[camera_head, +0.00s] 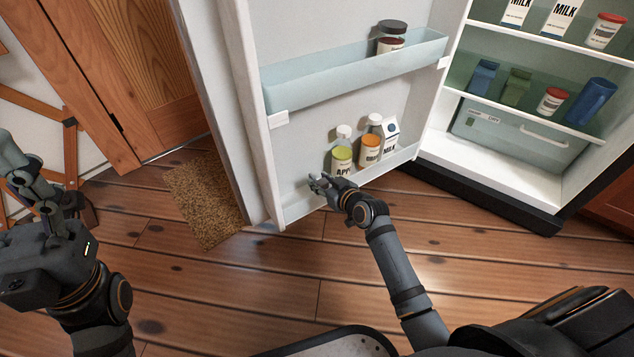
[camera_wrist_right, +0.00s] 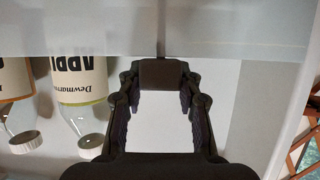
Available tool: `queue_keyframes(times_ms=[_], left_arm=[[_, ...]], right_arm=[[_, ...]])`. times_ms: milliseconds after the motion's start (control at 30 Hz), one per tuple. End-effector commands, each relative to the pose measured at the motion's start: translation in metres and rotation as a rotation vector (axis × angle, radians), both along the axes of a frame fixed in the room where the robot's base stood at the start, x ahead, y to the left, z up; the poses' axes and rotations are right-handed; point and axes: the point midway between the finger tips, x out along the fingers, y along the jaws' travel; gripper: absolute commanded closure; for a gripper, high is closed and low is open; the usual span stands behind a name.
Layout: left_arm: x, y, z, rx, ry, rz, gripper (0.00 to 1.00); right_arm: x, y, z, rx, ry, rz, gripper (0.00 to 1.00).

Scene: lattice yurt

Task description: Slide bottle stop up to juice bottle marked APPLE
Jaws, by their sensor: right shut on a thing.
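The APPLE juice bottle (camera_head: 342,158), with a green-edged label and white cap, stands upright in the lower fridge door shelf. It appears upside down at the left of the right wrist view (camera_wrist_right: 80,80). My right gripper (camera_head: 322,183) is at the shelf's front rail, left of this bottle. In the right wrist view its fingers are shut on a dark block, the bottle stop (camera_wrist_right: 163,73), with a narrow gap between fingers and APPLE bottle. The stop is not clear in the head view. My left gripper (camera_head: 35,185) is away at the left edge; its jaw opening is unclear.
An orange-labelled bottle (camera_head: 370,148) and a milk carton (camera_head: 391,130) stand right of the APPLE bottle. The upper door shelf (camera_head: 330,78) holds a dark-lidded jar (camera_head: 391,38). The fridge stands open at right. A brown mat (camera_head: 203,200) lies left of the door.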

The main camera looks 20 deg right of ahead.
Motion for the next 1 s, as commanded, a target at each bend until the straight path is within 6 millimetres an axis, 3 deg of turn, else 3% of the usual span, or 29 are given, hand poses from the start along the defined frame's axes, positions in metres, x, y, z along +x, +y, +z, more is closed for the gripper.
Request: queue_keyframes(times_ms=[400, 433, 600, 867, 1000], left_arm=[[-0.002, -0.003, -0.007, 0.015, 0.017, -0.003, 0.42], [-0.002, -0.003, -0.007, 0.014, 0.017, -0.003, 0.42], [-0.002, -0.003, -0.007, 0.014, 0.017, -0.002, 0.42], [-0.003, -0.003, -0.007, 0.014, 0.016, -0.002, 0.42], [-0.003, -0.003, -0.007, 0.014, 0.015, -0.002, 0.42]], right_arm=[[0.002, -0.008, 0.0, 0.0, 0.001, -0.001, 1.0], [0.002, -0.008, 0.0, 0.0, 0.001, -0.001, 0.63], [0.002, -0.008, 0.0, 0.001, 0.001, 0.0, 0.42], [0.002, -0.008, 0.0, 0.001, 0.0, 0.0, 0.42], [-0.009, -0.012, 0.004, -0.002, 0.002, -0.001, 0.42]])
